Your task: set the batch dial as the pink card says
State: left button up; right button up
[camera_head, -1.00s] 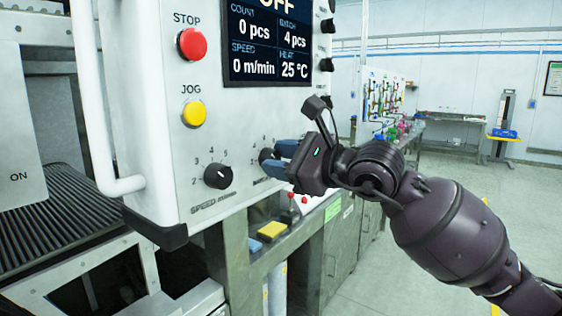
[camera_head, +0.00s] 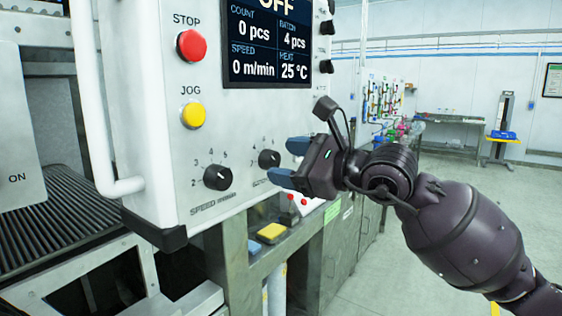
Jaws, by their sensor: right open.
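The batch dial (camera_head: 269,159) is a black knob at the lower right of the white control panel (camera_head: 150,60). The display (camera_head: 267,44) reads BATCH 4 pcs. The lettering under the dial is partly hidden by the lower finger. I see no pink card in this view. My left gripper is not in view.
The speed dial (camera_head: 218,177) sits left of the batch dial. The red STOP button (camera_head: 191,45) and yellow JOG button (camera_head: 193,115) are above it. A white tubular handle (camera_head: 92,100) stands at the panel's left. Open floor lies at the right.

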jog(key=v, duration=0.9)
jog(key=shift+b, duration=0.35)
